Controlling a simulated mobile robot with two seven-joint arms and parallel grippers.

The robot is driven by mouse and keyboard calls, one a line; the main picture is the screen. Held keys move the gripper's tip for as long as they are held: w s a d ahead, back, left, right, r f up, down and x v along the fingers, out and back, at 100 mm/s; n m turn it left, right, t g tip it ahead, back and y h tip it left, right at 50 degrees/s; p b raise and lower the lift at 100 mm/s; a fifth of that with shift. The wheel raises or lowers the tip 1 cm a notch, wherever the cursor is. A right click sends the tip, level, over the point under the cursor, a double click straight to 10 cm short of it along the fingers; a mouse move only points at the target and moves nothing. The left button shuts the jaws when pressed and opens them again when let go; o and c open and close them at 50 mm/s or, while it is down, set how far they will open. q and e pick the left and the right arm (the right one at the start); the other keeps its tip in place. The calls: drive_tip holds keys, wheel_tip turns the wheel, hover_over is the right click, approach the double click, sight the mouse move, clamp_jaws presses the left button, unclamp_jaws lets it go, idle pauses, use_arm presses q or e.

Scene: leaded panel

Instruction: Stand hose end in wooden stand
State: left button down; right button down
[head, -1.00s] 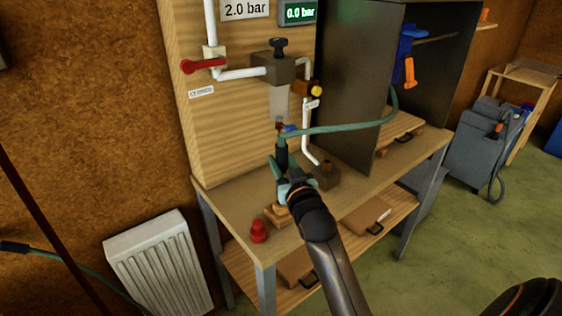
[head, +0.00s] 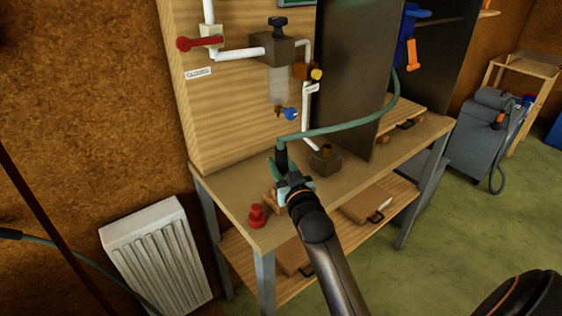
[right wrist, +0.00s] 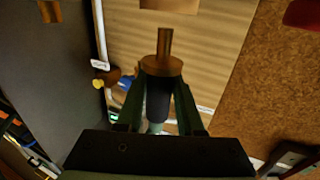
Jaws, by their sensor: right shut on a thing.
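My right gripper (head: 289,184) is shut on the hose end (head: 281,158), which stands about upright above the near left part of the bench. The green hose (head: 345,130) runs from its top to the right. In the right wrist view the hose end (right wrist: 160,90) sits between the fingers, its brass tip (right wrist: 165,45) free. The wooden stand (head: 271,199) is just below, partly hidden by my gripper. Its edge shows in the right wrist view (right wrist: 170,5), with a small gap in the picture between it and the tip. My left gripper is not in view.
A red fitting (head: 257,215) stands left of the stand near the bench edge. A block with a brass port (head: 325,160) is to the right. White pipes, a blue-handled valve (head: 290,114) and a yellow-knobbed fitting (head: 315,73) are behind. A dark panel (head: 345,90) stands at the right.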

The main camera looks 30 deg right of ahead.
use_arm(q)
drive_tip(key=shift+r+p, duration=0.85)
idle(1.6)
